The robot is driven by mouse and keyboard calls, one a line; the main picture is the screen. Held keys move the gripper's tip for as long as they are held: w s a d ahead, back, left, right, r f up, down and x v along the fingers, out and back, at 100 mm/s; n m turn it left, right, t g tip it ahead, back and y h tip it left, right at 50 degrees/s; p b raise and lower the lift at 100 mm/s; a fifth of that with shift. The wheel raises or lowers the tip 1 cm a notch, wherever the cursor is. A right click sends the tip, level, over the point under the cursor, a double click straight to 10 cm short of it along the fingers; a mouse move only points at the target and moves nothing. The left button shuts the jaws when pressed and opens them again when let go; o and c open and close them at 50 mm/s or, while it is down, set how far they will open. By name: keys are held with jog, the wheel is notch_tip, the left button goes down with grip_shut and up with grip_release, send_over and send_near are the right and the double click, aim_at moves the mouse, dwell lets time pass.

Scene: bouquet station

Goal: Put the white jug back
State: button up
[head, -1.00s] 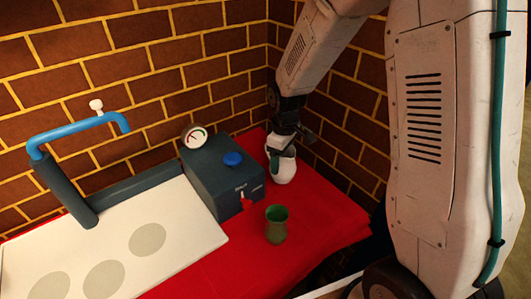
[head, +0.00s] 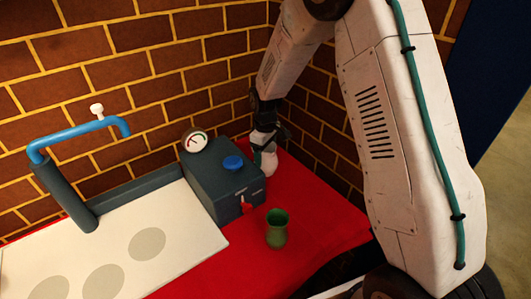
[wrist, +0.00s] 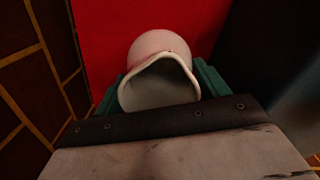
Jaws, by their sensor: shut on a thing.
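The white jug (head: 268,163) is at the back right of the red cloth, close beside the dark grey box and near the brick wall. In the wrist view the jug (wrist: 160,80) shows its open mouth towards the camera, with the red cloth behind it. My gripper (head: 264,147) is shut on the jug, with green finger pads on either side of it. The jug's base is partly hidden by the box in the head view, and I cannot tell whether it touches the cloth.
The dark grey box (head: 220,178) has a blue knob (head: 233,162) and a gauge (head: 196,141). A green cup (head: 277,229) stands in front on the red cloth (head: 315,205). A white board (head: 120,245) with grey discs lies left, below a blue pipe (head: 80,127).

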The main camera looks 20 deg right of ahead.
jog(key=o, duration=1.3)
jog(key=shift+o, duration=0.2)
notch_tip(320, 180, up, 12)
jog(key=s+d+r+m, duration=0.2)
jog(key=s+r+m, duration=0.1)
jog(key=s+r, duration=1.25)
jog(key=s+d+m+t, duration=0.1)
jog(key=s+m, duration=0.4)
jog(key=s, duration=1.8)
jog(key=shift+d+f, duration=0.15)
jog(key=shift+d, duration=0.1)
